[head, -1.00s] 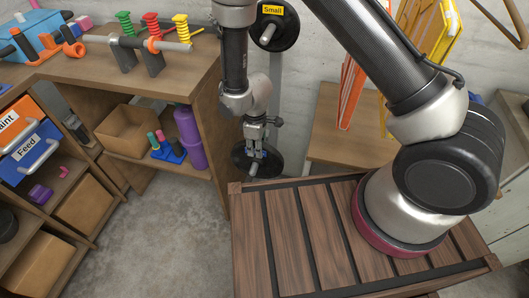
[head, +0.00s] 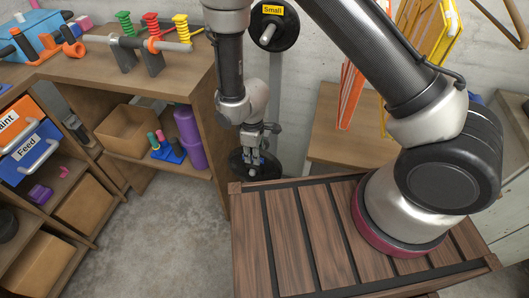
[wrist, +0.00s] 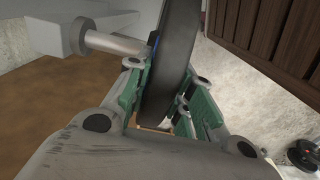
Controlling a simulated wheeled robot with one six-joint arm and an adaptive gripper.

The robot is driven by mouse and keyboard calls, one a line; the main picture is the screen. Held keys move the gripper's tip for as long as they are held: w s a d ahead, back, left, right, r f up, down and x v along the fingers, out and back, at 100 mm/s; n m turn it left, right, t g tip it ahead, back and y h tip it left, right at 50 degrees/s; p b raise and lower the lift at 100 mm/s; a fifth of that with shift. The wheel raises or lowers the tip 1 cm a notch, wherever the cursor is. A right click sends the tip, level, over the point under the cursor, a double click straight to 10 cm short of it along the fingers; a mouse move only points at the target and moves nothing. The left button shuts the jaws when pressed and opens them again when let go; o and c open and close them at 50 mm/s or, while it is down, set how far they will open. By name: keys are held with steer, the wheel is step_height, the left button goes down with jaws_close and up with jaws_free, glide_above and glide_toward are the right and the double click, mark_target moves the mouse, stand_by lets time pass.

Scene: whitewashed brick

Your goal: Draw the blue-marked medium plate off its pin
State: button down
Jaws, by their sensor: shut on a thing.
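The medium plate is a dark disc (wrist: 174,60) standing on edge between my finger pads in the wrist view. A bit of blue shows at its left face, beside a pale grey pin (wrist: 115,43). The pin's tip meets or passes behind the plate's face; I cannot tell whether it is still in the hole. In the head view the plate (head: 240,166) hangs low by the post, partly hidden by my gripper (head: 259,156). My gripper, with green pads in the wrist view (wrist: 160,105), is shut on the plate, one pad on each side.
Another black plate (head: 286,32) hangs higher on the post, under a yellow "Small" label (head: 272,10). A wooden shelf unit (head: 205,90) with a purple bottle (head: 190,137) stands close on the left. A slatted wooden top (head: 300,235) lies in front.

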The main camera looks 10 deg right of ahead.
steer(key=shift+s+a, duration=0.2)
steer(key=shift+s, duration=0.25)
steer(key=shift+s+a, duration=0.2)
steer(key=shift+s, duration=0.25)
steer(key=shift+s, duration=0.1)
steer(key=shift+s+a, duration=0.3)
steer(key=shift+s, duration=0.45)
steer(key=shift+s+a, duration=0.35)
steer(key=shift+s, duration=0.4)
steer(key=shift+s+a, duration=0.3)
steer(key=shift+s, duration=0.45)
steer(key=shift+s, duration=0.15)
steer(key=shift+s+a, duration=0.35)
steer(key=shift+s, duration=0.4)
steer(key=shift+r, duration=0.2)
steer(key=shift+r, duration=2.3)
